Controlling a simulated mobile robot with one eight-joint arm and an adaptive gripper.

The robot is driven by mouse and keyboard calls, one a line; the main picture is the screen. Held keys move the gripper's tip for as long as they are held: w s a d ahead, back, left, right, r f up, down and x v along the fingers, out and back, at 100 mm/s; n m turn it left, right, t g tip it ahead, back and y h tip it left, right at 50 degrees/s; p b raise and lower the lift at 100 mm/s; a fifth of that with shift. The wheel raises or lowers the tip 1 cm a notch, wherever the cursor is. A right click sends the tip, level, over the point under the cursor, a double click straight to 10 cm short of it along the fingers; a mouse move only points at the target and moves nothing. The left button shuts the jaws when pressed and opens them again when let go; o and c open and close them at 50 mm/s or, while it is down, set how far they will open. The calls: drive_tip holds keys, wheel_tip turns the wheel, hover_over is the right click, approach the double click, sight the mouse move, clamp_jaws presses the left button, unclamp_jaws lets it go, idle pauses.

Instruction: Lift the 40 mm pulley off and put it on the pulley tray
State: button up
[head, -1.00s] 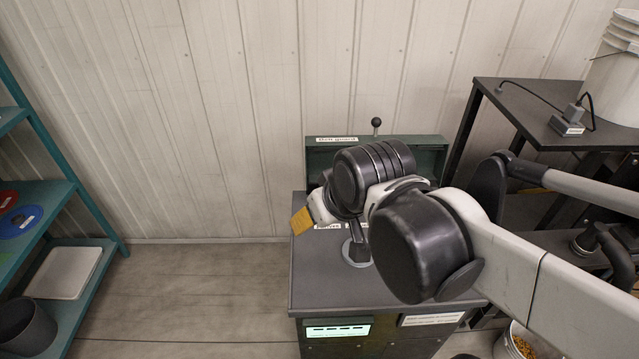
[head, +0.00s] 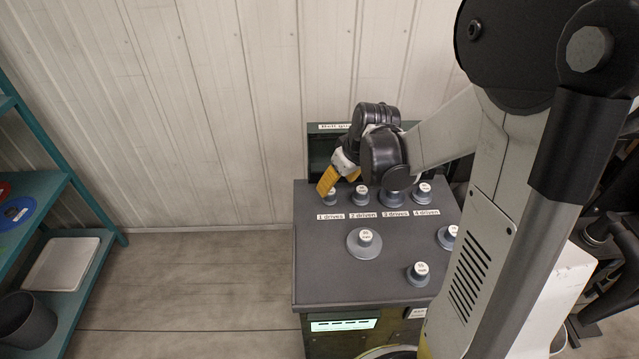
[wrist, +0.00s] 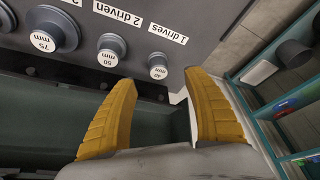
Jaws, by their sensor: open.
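The 40 mm pulley (head: 331,198) is a small grey knob-like pulley at the left end of the back row, above the "1 drives" label. In the wrist view the 40 mm pulley (wrist: 158,67) shows its white top label, beyond and between the fingertips. My gripper (head: 327,182) is open and empty, with yellow fingers just at the back left of that pulley. The fingers (wrist: 158,77) stand apart in the wrist view; contact cannot be told. A white tray (head: 63,264) lies on the teal shelf; I see no label naming it the pulley tray.
The 50 mm pulley (wrist: 111,50) and the 75 mm pulley (wrist: 53,32) stand beside the 40 mm one. More pulleys, including a wide one (head: 364,242), are on the grey bench top (head: 320,275). A dark bin (head: 26,320) stands near the tray. Open floor separates bench and shelf.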

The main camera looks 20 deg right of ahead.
sight(331, 192)
drive_tip(key=b+x, duration=0.3)
drive_tip(key=x, duration=0.5)
drive_tip(key=shift+w+d+f+b, duration=0.1)
drive_tip(key=shift+w+f+b, duration=0.2)
drive_tip(key=shift+b, duration=0.1)
drive_tip(key=shift+s+r, duration=0.1)
drive_tip(key=shift+c, duration=0.5)
drive_tip(key=c, duration=1.2)
